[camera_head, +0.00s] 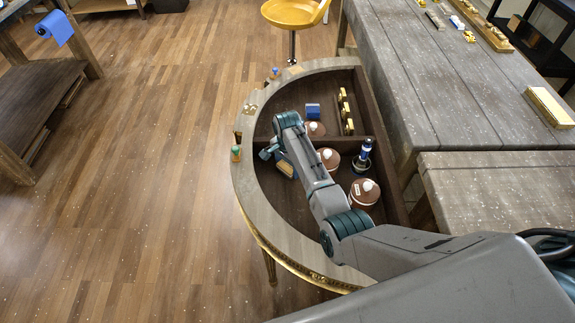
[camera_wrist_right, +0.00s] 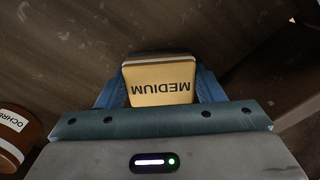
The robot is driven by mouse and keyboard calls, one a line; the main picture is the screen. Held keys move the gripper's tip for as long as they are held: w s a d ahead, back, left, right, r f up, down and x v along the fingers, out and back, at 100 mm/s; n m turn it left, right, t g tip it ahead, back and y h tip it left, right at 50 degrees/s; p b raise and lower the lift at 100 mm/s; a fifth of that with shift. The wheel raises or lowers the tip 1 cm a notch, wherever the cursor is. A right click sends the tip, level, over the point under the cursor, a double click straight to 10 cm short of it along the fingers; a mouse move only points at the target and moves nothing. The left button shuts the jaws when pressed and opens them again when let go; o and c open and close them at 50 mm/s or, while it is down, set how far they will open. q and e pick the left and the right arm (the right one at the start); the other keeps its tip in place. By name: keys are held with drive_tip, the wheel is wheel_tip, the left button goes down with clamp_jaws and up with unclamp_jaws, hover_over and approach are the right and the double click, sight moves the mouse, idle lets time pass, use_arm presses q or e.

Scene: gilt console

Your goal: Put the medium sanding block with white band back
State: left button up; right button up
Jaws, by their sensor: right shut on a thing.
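The medium sanding block (camera_wrist_right: 160,92) is in the right wrist view, a tan block with an upside-down MEDIUM label and a pale band along its far edge. My right gripper (camera_wrist_right: 158,75) is shut on it, with one blue finger on each side. In the head view the right gripper (camera_head: 276,158) is inside the half-round gilt console (camera_head: 247,190), over its left inner part. The block (camera_head: 287,169) shows there as a small yellowish patch, partly hidden by the arm. Whether it touches the console floor I cannot tell. My left gripper is not in view.
Yellow blocks (camera_head: 349,126) stand in a row in the back compartment, near a blue object (camera_head: 313,110). Brown white-knobbed jars (camera_head: 364,193) and a dark blue bottle (camera_head: 363,154) stand near the arm. A grey workbench (camera_head: 440,100) adjoins right.

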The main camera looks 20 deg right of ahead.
sight(287, 166)
drive_tip(key=shift+f, duration=0.1)
drive_tip(key=o, duration=0.9)
drive_tip(key=shift+o, duration=0.2)
wheel_tip(287, 166, up, 12)
drive_tip(key=b, duration=0.1)
